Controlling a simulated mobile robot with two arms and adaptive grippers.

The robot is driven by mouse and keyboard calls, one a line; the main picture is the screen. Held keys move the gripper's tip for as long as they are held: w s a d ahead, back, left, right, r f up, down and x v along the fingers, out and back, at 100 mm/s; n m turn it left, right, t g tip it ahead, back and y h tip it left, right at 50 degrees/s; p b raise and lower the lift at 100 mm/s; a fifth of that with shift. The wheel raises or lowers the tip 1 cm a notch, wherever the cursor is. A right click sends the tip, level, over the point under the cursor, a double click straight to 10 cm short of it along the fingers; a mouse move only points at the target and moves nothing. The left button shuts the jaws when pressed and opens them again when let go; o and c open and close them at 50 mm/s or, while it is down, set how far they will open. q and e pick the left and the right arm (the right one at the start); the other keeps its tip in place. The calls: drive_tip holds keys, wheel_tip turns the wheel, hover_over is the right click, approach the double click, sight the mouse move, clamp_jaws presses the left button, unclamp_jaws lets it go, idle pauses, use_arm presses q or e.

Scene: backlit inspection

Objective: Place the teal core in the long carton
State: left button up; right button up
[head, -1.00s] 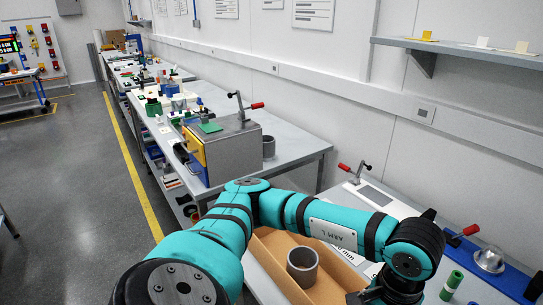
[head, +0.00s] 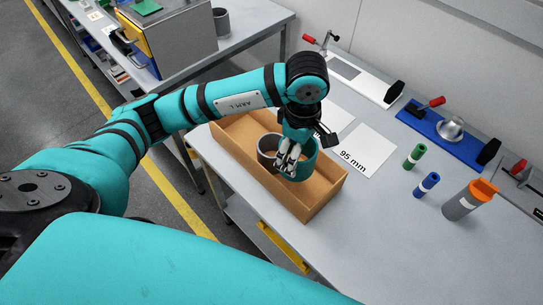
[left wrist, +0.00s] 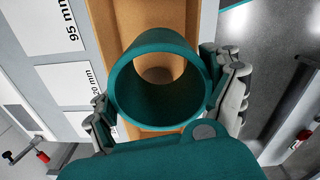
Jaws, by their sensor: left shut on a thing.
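The long carton (head: 318,196) is an open brown box on the near table; it also shows in the left wrist view (left wrist: 149,22). My left gripper (head: 288,160) is shut on the teal core (head: 307,166), a wide hollow ring. In the left wrist view the teal core (left wrist: 155,118) sits upright between the two grey fingers (left wrist: 168,100), with the carton showing through its opening. The core is over the carton's right part; I cannot tell whether its lower edge is below the rim. A grey core (head: 266,146) stands in the carton just left of it, partly hidden. My right gripper is not in view.
Printed size sheets (head: 366,151) lie behind the carton. Clamp fixtures (head: 440,126) line the back. The table front right is clear.

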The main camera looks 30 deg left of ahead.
use_arm(q)
drive_tip(key=d+n, duration=0.2)
drive_tip(key=n, duration=0.2)
drive_tip(key=n+p, duration=0.2)
hover_over(302, 187)
wheel_tip(302, 187, down, 7)
wheel_tip(302, 187, down, 4)
drive_tip(key=shift+s+p, duration=0.1)
drive_tip(key=shift+p, duration=0.55)
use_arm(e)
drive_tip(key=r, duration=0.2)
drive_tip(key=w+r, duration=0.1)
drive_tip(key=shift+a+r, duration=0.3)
use_arm(q)
drive_tip(key=shift+f, duration=0.1)
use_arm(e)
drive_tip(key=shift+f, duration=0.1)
use_arm(q)
drive_tip(key=o, duration=1)
drive_tip(key=shift+o, duration=0.2)
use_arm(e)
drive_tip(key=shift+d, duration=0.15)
